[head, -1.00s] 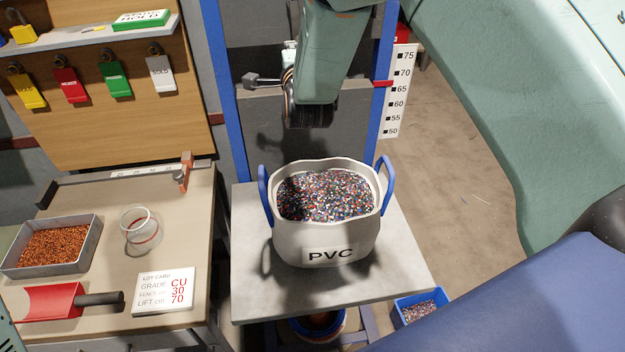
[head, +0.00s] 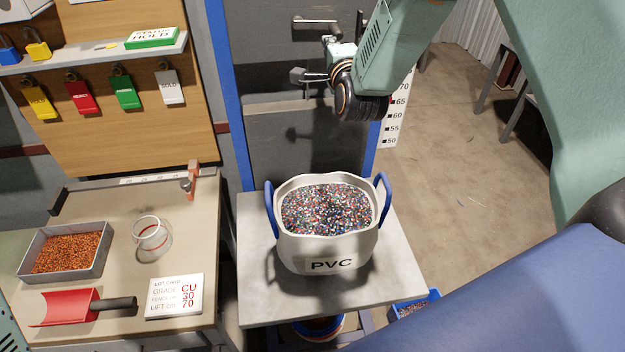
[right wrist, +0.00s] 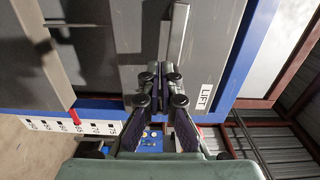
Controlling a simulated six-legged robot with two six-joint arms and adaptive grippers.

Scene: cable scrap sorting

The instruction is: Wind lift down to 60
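The lift has blue posts (head: 229,95) and a grey platform (head: 262,300) bearing a white tub (head: 330,240) marked PVC, full of coloured granules. The grey crank (head: 314,22) shows high on the mast; its arm shows in the right wrist view (right wrist: 179,32). My right gripper (head: 334,46) is at the crank's outer end; its fingers (right wrist: 158,72) are close together there and appear shut on the handle, which they mostly hide. The height scale (head: 395,115) is partly behind my arm. My left gripper is out of view.
The bench (head: 120,205) at left holds a tray of copper granules (head: 105,258), a clear cup (head: 151,235), a red scoop (head: 70,306) and a lot card (head: 175,295) showing lift 70. A blue bin (head: 432,296) stands on the floor beside the platform.

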